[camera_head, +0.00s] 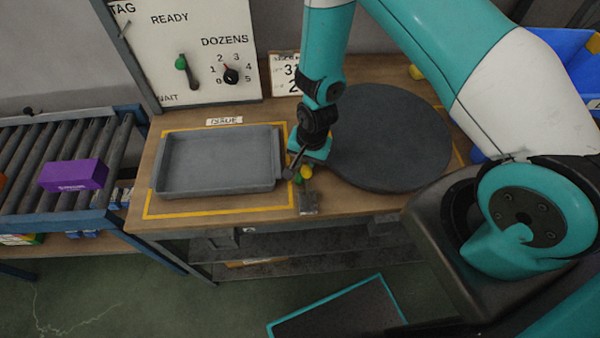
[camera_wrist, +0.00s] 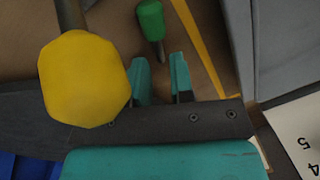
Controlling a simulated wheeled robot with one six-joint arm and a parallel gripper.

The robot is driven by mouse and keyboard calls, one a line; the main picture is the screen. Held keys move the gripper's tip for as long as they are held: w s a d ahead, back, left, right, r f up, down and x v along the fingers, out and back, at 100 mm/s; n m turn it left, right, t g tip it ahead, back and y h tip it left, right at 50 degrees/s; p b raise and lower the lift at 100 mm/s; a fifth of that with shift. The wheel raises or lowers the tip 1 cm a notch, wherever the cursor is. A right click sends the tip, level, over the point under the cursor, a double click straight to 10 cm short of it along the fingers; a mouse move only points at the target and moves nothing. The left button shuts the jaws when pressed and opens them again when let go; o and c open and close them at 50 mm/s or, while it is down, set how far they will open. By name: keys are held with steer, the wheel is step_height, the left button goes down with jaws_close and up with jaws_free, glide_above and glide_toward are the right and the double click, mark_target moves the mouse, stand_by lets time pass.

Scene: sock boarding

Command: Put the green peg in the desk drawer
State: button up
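The green peg (camera_wrist: 150,20), with a green head and a dark shaft, shows in the wrist view just beyond my fingertips. In the head view a small green spot (camera_head: 298,178) sits beside my gripper (camera_head: 300,165), largely blocked by it. In the wrist view my gripper (camera_wrist: 160,75) has its two teal fingers apart with a gap and nothing between them. The peg is outside that gap.
A yellow-headed peg (camera_wrist: 85,80) looms close to the wrist camera, beside my fingers. A grey tray (camera_head: 215,190) stands left on the desk, a dark round disc (camera_head: 390,140) right. A roller conveyor (camera_head: 30,170) with a purple box (camera_head: 73,176) is far left.

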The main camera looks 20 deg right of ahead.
steer(key=shift+w+a+f, duration=0.1)
steer(key=shift+f, duration=0.8)
jaws_close()
steer(key=shift+r, duration=0.15)
